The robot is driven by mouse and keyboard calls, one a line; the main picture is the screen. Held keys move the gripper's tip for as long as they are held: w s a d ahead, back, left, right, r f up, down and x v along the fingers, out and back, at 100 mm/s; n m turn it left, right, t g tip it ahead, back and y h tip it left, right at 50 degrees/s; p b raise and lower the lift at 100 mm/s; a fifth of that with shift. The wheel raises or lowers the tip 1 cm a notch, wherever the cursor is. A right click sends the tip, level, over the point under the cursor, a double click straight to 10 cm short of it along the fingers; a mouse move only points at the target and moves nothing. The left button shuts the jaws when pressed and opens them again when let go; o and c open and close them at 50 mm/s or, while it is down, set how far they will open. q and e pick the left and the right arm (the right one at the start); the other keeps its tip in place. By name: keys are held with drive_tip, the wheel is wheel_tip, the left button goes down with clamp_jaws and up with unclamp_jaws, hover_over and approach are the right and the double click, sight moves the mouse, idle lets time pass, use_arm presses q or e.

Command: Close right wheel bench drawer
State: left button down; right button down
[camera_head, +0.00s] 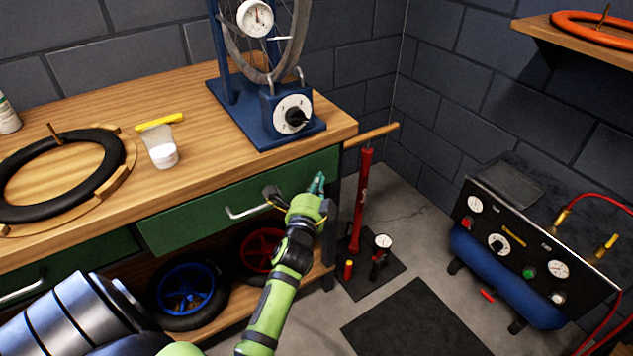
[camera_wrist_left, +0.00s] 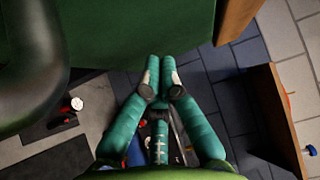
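The right bench drawer (camera_head: 190,222) has a dark green front with a metal bar handle (camera_head: 245,210), under the wooden bench top. Its front seems to stand a little forward of the bench, but how far it is open is hard to tell. My left gripper (camera_head: 318,184) is at the right end of this drawer front, empty, with its fingertips together. In the left wrist view my left gripper (camera_wrist_left: 161,75) points at the green drawer front (camera_wrist_left: 140,30), close to its lower edge; contact cannot be told. The large dark curve at left seems to be the handle (camera_wrist_left: 40,60). My right gripper is not seen.
On the bench top (camera_head: 215,135) stand a blue wheel stand (camera_head: 240,100), a cup (camera_head: 162,150) and a black tyre (camera_head: 115,160). Wheels (camera_head: 185,290) lie on the shelf below. A red floor pump (camera_head: 362,200) stands right of the bench, a compressor (camera_head: 500,265) further right.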

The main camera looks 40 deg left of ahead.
sight(305, 177)
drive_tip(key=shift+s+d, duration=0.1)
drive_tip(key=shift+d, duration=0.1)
use_arm(q)
drive_tip(key=a, duration=0.1)
drive_tip(key=w+a, duration=0.1)
drive_tip(key=a, duration=0.2)
drive_tip(key=shift+w+a, duration=0.2)
drive_tip(key=shift+w, duration=0.2)
drive_tip(key=shift+a+r, duration=0.1)
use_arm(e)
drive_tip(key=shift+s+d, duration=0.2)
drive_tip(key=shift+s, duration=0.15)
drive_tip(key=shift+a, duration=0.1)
